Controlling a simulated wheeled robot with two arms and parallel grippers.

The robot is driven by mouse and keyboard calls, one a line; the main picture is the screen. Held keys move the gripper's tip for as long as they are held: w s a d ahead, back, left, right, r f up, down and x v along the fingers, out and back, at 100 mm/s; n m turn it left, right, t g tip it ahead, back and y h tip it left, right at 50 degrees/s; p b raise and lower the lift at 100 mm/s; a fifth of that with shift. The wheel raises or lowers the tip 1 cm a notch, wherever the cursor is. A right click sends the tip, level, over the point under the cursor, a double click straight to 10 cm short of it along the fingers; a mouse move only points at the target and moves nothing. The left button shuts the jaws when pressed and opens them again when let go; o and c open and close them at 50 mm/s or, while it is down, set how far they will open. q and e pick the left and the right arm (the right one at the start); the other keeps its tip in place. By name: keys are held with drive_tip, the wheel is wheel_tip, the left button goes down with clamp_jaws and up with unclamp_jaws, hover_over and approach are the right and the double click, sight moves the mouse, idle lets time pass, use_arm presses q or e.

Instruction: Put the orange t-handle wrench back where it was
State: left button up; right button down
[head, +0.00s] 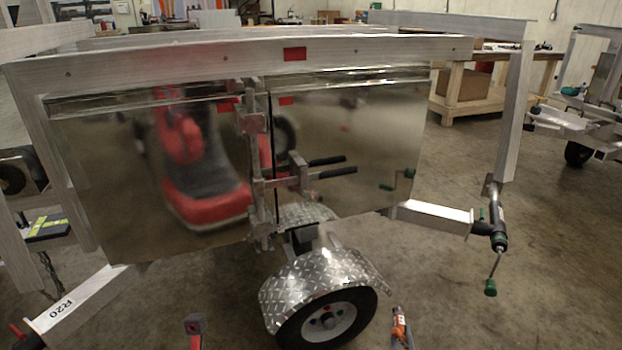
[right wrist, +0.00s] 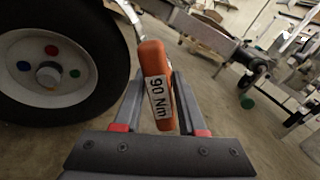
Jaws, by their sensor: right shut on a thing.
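The orange t-handle wrench (head: 399,327) shows at the bottom edge of the head view, right of the trailer wheel. In the right wrist view its orange handle (right wrist: 157,85) carries a white label reading "90 Nm". A metal shaft runs from the handle's upper end toward the top left, and its far end is out of view. My right gripper (right wrist: 160,118) is shut on the handle, with a finger on each side. In the head view a small grey and red piece at the bottom, left of the wheel, looks like my left gripper (head: 195,325); its jaws cannot be made out.
The trailer wheel (head: 330,318) with its tread-plate fender (head: 320,275) stands close ahead, left of the wrench. Its hub (right wrist: 48,70) shows coloured nuts. The hitch jack (head: 496,225) stands to the right. A wooden workbench (head: 470,95) is behind.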

sight(405, 334)
drive_tip(key=shift+r, duration=0.2)
drive_tip(key=shift+s+d+r+p, duration=0.1)
drive_tip(key=shift+d+r+p, duration=0.15)
drive_tip(key=shift+p, duration=0.1)
drive_tip(key=shift+a+r, duration=0.1)
drive_tip(key=shift+a, duration=0.1)
drive_tip(key=shift+r+p, duration=0.15)
drive_tip(key=shift+p, duration=0.2)
drive_tip(key=shift+r, duration=0.15)
drive_tip(key=shift+s+d+r+m+h+p, duration=0.1)
drive_tip(key=shift+d+r+m+h+p, duration=0.05)
drive_tip(key=shift+r+p, duration=0.25)
drive_tip(key=shift+s+d+r+m+h+p, duration=0.1)
drive_tip(key=shift+r+m+h+p, duration=0.05)
drive_tip(key=shift+r+p, duration=0.2)
drive_tip(key=shift+w+f, duration=0.1)
drive_tip(key=shift+f, duration=0.3)
drive_tip(key=shift+d+r, duration=0.1)
drive_tip(key=shift+r, duration=0.15)
